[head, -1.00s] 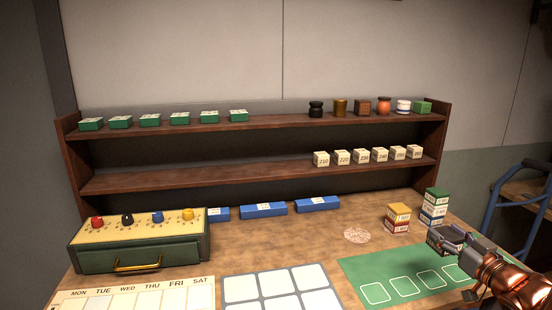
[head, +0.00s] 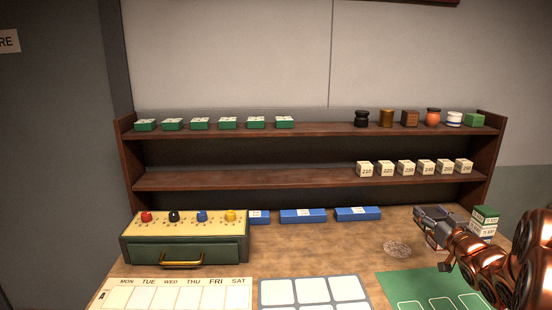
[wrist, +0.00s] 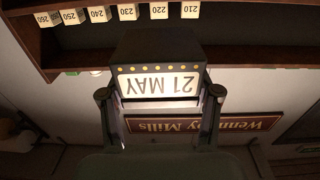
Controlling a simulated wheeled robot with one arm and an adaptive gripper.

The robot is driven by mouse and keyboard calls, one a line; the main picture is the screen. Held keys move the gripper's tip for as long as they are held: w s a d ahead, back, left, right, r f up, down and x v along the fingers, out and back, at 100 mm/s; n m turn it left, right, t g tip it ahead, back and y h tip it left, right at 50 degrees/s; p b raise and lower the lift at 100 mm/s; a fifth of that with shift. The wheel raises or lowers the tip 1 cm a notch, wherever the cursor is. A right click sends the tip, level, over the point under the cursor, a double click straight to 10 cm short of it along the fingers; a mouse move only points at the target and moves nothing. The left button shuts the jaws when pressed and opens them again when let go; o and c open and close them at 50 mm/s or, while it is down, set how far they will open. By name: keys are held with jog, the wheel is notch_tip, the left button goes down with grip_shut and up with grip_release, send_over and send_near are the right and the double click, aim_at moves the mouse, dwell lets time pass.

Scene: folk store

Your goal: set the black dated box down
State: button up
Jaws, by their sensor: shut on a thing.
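The black dated box (wrist: 157,47) fills the middle of the wrist view, with a cream "21 MAY" label and a row of yellow dots. The label appears upside down there. My gripper (wrist: 160,108) is shut on it, one finger at each side. In the head view my gripper (head: 428,213) is at the right, in front of the stacked small boxes. The held box cannot be clearly told from the dark gripper there.
A shelf (head: 250,182) bears numbered cream blocks, green boxes and small jars. On the table are a green drawer unit (head: 185,252), blue boxes (head: 303,215), a weekday calendar (head: 180,293), a white-square mat (head: 314,279), a green mat (head: 425,284) and a box stack (head: 484,216).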

jog(key=w+a+p, duration=0.1)
jog(key=w+a, duration=0.3)
jog(key=a, duration=0.5)
jog(key=w+a+r+p, duration=0.1)
jog(key=w+a, duration=0.4)
jog(key=a, duration=0.5)
jog(key=w+a+r+p, duration=0.1)
jog(key=w+a, duration=0.4)
jog(key=a, duration=0.5)
jog(key=shift+a+y, duration=0.15)
jog(key=shift+y, duration=0.15)
